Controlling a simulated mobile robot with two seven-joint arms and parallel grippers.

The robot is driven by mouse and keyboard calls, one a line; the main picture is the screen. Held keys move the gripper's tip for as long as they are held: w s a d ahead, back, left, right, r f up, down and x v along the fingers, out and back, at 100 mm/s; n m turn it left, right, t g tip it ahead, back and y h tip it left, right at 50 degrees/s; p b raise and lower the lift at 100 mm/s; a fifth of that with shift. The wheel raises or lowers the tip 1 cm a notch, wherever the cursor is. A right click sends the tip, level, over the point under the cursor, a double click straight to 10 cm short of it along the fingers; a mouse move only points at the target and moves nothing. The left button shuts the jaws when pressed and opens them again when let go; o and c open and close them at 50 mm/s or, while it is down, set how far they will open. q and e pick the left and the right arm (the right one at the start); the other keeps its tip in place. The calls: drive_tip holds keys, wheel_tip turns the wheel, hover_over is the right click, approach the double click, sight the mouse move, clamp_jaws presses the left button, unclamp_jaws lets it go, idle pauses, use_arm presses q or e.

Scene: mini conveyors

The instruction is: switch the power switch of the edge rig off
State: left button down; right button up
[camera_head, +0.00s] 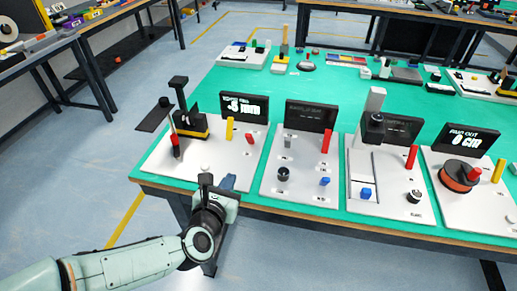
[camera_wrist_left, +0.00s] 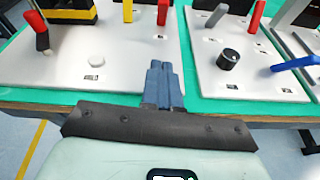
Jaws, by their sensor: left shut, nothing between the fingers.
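The leftmost rig is a white board (camera_head: 222,172) with a lit display (camera_head: 244,107) reading "-6 mm"; the small label above is hard to read, so I cannot confirm it is the edge rig. It carries a yellow lever (camera_head: 229,128) and a small red switch (camera_head: 250,139), also in the left wrist view (camera_wrist_left: 163,12). Which one is the power switch is not legible. A red-and-black handle (camera_head: 175,146) and white button (camera_head: 205,168) are on its left. My left gripper (camera_head: 228,182) is shut and empty at the board's front right edge; its blue-grey fingertips show in the wrist view (camera_wrist_left: 158,66).
A second rig (camera_head: 266,184) with a dark display, black knob (camera_head: 283,174) and blue lever (camera_head: 324,182) stands just right. Two further rigs follow, one with an orange reel (camera_head: 459,175). The green table's front edge (camera_head: 300,207) is close. Behind the rigs, the green top (camera_head: 215,88) has free room.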

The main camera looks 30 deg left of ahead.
use_arm(q)
drive_tip(key=shift+w+a+r+n, duration=0.1)
drive_tip(key=shift+w+r+n, duration=0.1)
drive_tip(key=shift+n, duration=0.3)
drive_tip(key=shift+r, duration=0.3)
use_arm(e)
drive_tip(key=shift+w+d+f, duration=0.25)
drive_tip(key=shift+w+f, duration=0.1)
drive_tip(key=shift+w, duration=0.05)
use_arm(q)
drive_tip(key=shift+s, duration=0.1)
drive_tip(key=shift+w+f, duration=0.15)
drive_tip(key=shift+w, duration=0.1)
drive_tip(key=b, duration=0.2)
approach(247, 138)
drive_tip(key=f, duration=0.1)
drive_tip(key=w+f, duration=0.1)
drive_tip(key=f, duration=0.1)
drive_tip(key=w+f, duration=0.1)
drive_tip(key=shift+w+a+f, duration=0.1)
drive_tip(key=shift+a+f, duration=0.15)
drive_tip(key=shift+a, duration=0.05)
drive_tip(key=shift+w+a+r+p, duration=0.25)
drive_tip(key=shift+w+r+p, duration=0.2)
drive_tip(key=shift+w+r, duration=0.5)
drive_tip(key=shift+w+a+r, duration=0.1)
drive_tip(key=shift+w+r, duration=0.1)
drive_tip(key=shift+w, duration=0.5)
use_arm(e)
drive_tip(key=shift+s+f, duration=0.5)
